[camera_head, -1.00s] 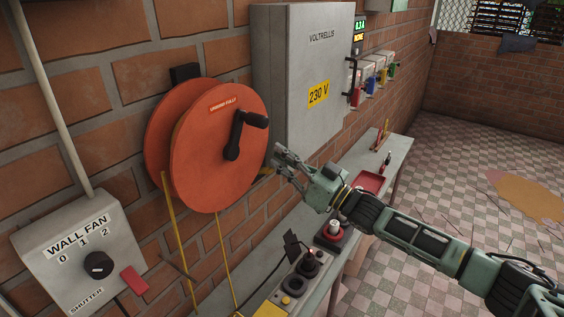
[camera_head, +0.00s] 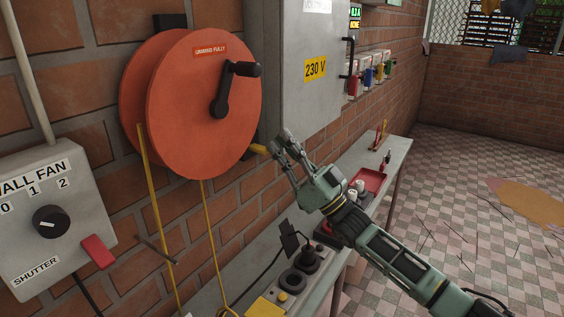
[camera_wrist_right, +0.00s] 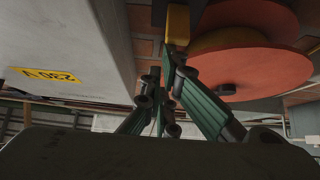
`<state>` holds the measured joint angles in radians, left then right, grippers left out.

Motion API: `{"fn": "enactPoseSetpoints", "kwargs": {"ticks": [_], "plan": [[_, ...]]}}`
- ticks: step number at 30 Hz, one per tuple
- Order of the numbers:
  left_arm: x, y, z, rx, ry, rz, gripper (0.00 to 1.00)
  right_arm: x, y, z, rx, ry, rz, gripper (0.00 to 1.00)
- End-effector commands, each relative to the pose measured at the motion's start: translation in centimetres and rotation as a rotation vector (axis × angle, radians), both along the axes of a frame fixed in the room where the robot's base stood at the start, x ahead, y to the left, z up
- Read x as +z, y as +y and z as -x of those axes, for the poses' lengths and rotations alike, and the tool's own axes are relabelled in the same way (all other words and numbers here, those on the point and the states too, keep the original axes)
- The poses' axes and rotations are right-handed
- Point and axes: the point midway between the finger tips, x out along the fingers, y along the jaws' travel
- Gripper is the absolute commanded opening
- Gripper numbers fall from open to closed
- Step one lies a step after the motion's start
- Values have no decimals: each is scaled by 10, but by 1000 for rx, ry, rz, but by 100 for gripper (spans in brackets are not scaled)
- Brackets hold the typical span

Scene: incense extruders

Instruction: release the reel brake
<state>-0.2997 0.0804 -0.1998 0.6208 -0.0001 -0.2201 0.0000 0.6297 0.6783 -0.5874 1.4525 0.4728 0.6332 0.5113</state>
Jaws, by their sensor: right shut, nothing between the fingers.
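The orange cable reel (camera_head: 203,105) with its black crank handle (camera_head: 235,88) is mounted on the brick wall; it also shows upside down in the wrist view (camera_wrist_right: 250,62). A short yellow lever (camera_head: 257,149) on a dark mount sticks out at the reel's lower right edge; it looks like the brake. In the wrist view a yellow part (camera_wrist_right: 178,24) stands just beyond my fingertips. My right gripper (camera_head: 284,141) is shut and empty, just right of the yellow lever. I cannot tell whether it touches the lever. My left gripper is out of view.
A grey 230 V cabinet (camera_head: 305,95) hangs right of the reel. Below, a bench (camera_head: 240,262) carries a joystick box and a red tray (camera_head: 371,181). A fan switch box (camera_head: 60,215) is at left. Yellow cable hangs under the reel.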

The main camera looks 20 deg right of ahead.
Motion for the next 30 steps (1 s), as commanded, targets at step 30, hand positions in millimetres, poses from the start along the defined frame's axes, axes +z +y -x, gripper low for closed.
{"fn": "enactPoseSetpoints", "kwargs": {"ticks": [30], "plan": [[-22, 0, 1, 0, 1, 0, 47, -83, -47, 60, -1, -42, -34, 0]]}}
